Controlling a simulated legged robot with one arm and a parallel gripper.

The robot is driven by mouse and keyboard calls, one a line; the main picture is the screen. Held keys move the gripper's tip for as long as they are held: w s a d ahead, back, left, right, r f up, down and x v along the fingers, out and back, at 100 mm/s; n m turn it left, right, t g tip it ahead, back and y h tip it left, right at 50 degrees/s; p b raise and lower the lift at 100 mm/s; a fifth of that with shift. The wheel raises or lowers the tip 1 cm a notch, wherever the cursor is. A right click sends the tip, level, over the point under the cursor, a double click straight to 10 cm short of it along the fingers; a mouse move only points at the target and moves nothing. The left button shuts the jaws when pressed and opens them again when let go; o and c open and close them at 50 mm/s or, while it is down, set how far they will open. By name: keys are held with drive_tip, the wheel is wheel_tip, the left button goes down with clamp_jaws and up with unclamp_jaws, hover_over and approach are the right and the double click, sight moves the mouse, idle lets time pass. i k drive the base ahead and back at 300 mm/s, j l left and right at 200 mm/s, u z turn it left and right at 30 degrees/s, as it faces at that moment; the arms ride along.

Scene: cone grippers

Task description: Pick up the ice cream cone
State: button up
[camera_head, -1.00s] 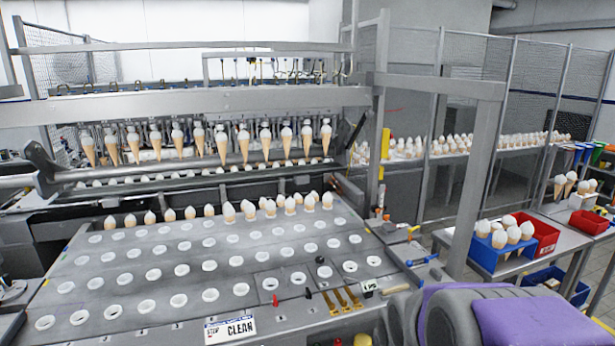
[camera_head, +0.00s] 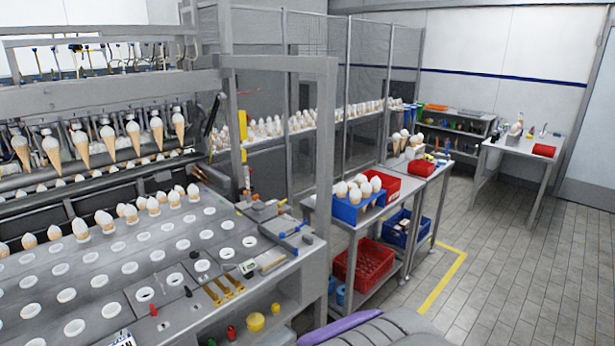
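Ice cream cones with white tops show in several places. A row of cones (camera_head: 82,148) hangs from the machine at the left. More cones (camera_head: 104,220) sit in a row of holes in the grey perforated table (camera_head: 180,262). Several cones (camera_head: 357,188) stand upright in a blue holder (camera_head: 346,212) on a metal side table (camera_head: 350,232). A few cones (camera_head: 401,140) stand farther back on the side tables. Which cone is meant cannot be told. My gripper is not in view; a grey and purple part of my own body shows at the bottom edge.
A metal post (camera_head: 326,180) and mesh fence (camera_head: 370,105) stand beside the machine. A red crate (camera_head: 362,268) and a blue crate (camera_head: 402,230) sit on lower shelves. A white table (camera_head: 515,150) stands at the back right. The tiled floor (camera_head: 500,270) at right is clear.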

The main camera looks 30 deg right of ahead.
sight(375, 183)
drive_tip(key=l, duration=0.7)
drive_tip(key=l+z, duration=0.15)
drive_tip(key=l, duration=1.2)
drive_tip(key=i+l+z, duration=0.1)
drive_tip(key=l, duration=0.6)
drive_tip(key=l+z, duration=0.1)
drive_tip(key=l, duration=0.6)
drive_tip(key=i+l, duration=0.15)
drive_tip(key=l, duration=0.5)
